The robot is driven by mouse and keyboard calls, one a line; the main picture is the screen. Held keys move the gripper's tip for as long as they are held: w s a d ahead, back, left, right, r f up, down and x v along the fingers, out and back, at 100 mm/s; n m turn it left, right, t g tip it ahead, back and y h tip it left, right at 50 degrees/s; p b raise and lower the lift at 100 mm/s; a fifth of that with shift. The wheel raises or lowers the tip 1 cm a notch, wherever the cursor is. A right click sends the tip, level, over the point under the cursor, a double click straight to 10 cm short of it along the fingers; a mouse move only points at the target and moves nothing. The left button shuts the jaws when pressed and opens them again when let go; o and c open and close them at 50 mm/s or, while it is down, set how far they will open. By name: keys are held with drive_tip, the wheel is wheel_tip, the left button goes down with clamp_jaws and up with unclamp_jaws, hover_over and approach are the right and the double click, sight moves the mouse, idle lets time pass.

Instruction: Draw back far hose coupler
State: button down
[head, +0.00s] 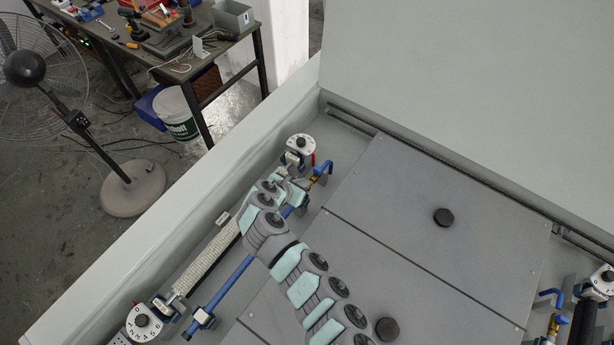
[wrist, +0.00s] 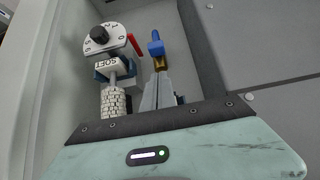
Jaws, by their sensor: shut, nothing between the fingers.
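The far hose coupler (wrist: 113,72) is a blue and grey fitting below a white dial (wrist: 99,39) with a black knob and red lever. A "SOFT" label sits by it. A white braided hose (wrist: 113,103) runs from it toward me. In the head view the far dial (head: 300,145) stands at the far left corner of the machine bed. My gripper (wrist: 160,92) is shut and empty, to the right of the coupler and apart from it in the wrist view. Its tips point toward a blue-handled brass valve (wrist: 157,50). In the head view, my arm partly hides the coupler.
A second dial (head: 143,322) stands at the hose's near end. A blue rod (head: 222,285) runs beside the braided hose. The machine's left wall (head: 180,215) is close. Flat grey plates (head: 400,215) with black knobs lie to the right. More fittings (head: 605,282) stand far right.

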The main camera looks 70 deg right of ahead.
drive_tip(key=b+v, duration=0.1)
drive_tip(key=v, duration=0.7)
drive_tip(key=shift+r+b, duration=0.3)
drive_tip(key=shift+b, duration=0.05)
drive_tip(key=shift+a, duration=0.1)
